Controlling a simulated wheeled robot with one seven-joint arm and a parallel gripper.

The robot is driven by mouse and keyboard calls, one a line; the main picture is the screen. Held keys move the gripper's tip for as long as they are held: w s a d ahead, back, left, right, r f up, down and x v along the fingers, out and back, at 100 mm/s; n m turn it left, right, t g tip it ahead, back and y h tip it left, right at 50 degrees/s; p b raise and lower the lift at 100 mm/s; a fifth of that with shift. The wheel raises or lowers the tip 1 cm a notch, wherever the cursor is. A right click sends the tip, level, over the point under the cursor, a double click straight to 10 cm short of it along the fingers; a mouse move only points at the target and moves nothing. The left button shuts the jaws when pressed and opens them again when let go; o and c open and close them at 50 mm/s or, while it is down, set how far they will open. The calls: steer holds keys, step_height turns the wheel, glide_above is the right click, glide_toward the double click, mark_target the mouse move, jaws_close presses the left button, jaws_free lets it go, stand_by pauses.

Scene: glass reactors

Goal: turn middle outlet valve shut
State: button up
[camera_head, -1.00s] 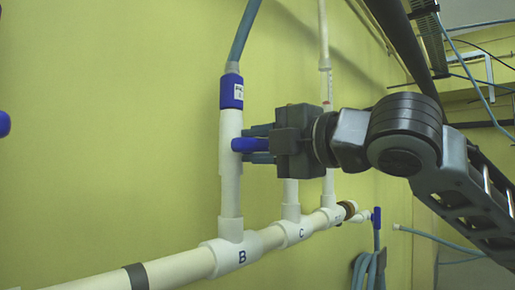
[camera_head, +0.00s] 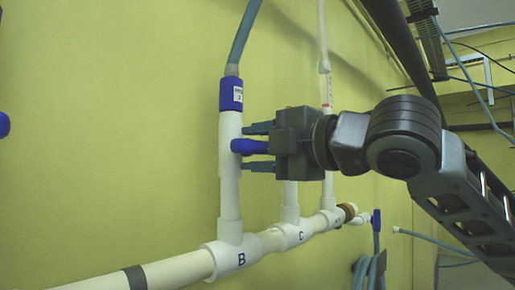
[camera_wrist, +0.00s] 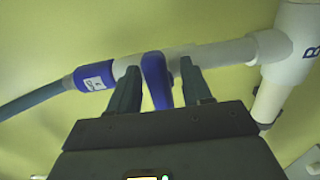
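The blue valve handle (camera_head: 250,147) on the upright white pipe marked B (camera_head: 230,185) sticks out crosswise to the pipe, toward the right. In the wrist view the handle (camera_wrist: 157,80) stands between my two fingers, crosswise to the pipe. My gripper (camera_head: 246,148) is open, with one finger above the handle and one below it, fingertips close to the pipe. The wrist view shows my gripper (camera_wrist: 160,68) with a clear gap between the handle and the right finger; the left finger is very near the handle, and I cannot tell whether it touches.
A horizontal white pipe (camera_head: 180,270) runs below, with tee C (camera_head: 292,235) and another upright behind it. A blue hose (camera_head: 243,38) leaves the top of pipe B. A blue part (camera_head: 3,125) shows at the left edge. A coiled hose (camera_head: 370,268) hangs at lower right.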

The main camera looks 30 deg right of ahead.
steer(key=b+v, duration=0.1)
steer(key=v, duration=0.6)
steer(key=shift+s+b, duration=0.35)
stand_by(0.4)
